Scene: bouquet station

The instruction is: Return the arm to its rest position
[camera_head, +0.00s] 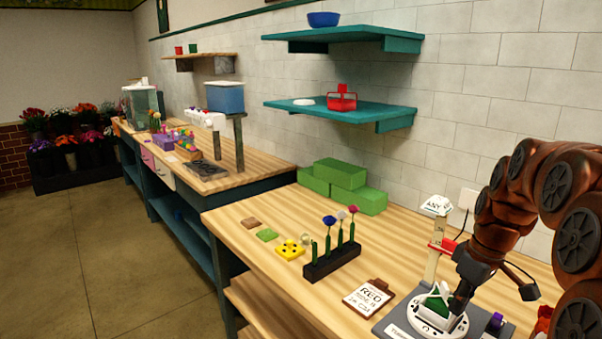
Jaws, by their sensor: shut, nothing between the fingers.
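My gripper (458,302) is at the lower right of the head view, at the end of my bent reddish-brown arm. Its dark fingers point down and are shut with nothing between them. The fingertips are close beside a small white holder with green in it (434,304), on a round white turntable (420,321). I cannot tell whether they touch it. The turntable sits on a grey base (388,326).
A black rack (332,262) with several flower stems stands left of the turntable. A clipboard (368,297) lies between them. Green blocks (341,174) lie by the wall, under teal shelves (345,108).

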